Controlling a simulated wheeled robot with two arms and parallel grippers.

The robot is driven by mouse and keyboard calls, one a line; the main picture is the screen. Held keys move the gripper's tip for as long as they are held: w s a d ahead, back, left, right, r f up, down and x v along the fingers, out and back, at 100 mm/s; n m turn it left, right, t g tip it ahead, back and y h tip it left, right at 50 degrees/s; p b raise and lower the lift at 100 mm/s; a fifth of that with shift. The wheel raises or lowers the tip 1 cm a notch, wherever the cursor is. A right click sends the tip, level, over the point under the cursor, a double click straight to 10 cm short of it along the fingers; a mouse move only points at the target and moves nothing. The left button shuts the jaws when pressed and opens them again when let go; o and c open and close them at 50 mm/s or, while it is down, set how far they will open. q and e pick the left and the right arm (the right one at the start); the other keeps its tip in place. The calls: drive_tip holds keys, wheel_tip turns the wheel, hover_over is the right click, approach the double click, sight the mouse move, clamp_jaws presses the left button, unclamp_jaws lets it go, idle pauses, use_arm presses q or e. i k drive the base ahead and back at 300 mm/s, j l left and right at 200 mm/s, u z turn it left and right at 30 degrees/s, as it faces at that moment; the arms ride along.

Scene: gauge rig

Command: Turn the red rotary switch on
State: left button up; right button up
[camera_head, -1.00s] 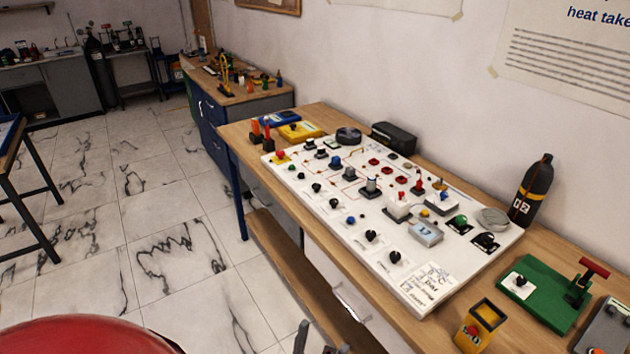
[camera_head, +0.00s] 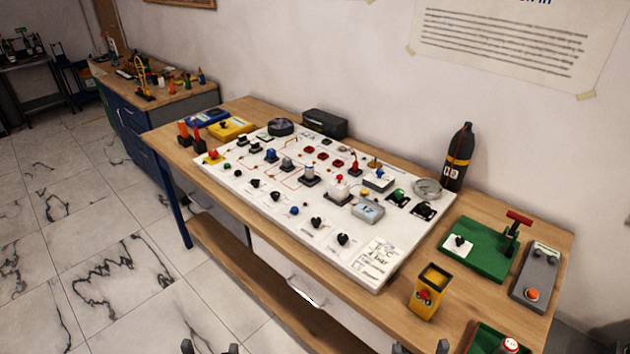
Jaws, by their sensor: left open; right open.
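The white gauge panel (camera_head: 290,222) lies on the wooden bench with rows of knobs, switches and buttons. A yellow box (camera_head: 432,280) with a small red knob (camera_head: 424,296) on its front stands on the bench right of the panel.
Right of the panel are a green board (camera_head: 482,262) with a red-handled lever, a grey box (camera_head: 535,277) with an orange button, and a green box (camera_head: 490,330) with a red-topped button. A black bottle (camera_head: 458,158) stands by the wall. Open floor lies left of the bench.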

sight(213, 154)
drive_tip(key=i+j+z, duration=0.1)
drive_tip(key=j, duration=0.25)
drive_tip(key=i+j+z, duration=0.1)
drive_tip(key=i+j, duration=0.25)
drive_tip(key=i+j+z, duration=0.1)
drive_tip(key=j, duration=0.25)
drive_tip(key=i+j+z, duration=0.1)
drive_tip(key=i+j, duration=0.15)
drive_tip(key=j, duration=0.15)
drive_tip(key=i+j, duration=0.2)
drive_tip(key=j, duration=0.15)
drive_tip(key=i+j+z, duration=0.15)
drive_tip(key=j, duration=0.25)
drive_tip(key=i+j+z, duration=0.1)
drive_tip(key=j, duration=0.3)
drive_tip(key=i+j+z, duration=0.1)
drive_tip(key=j, duration=0.35)
drive_tip(key=i, duration=0.1)
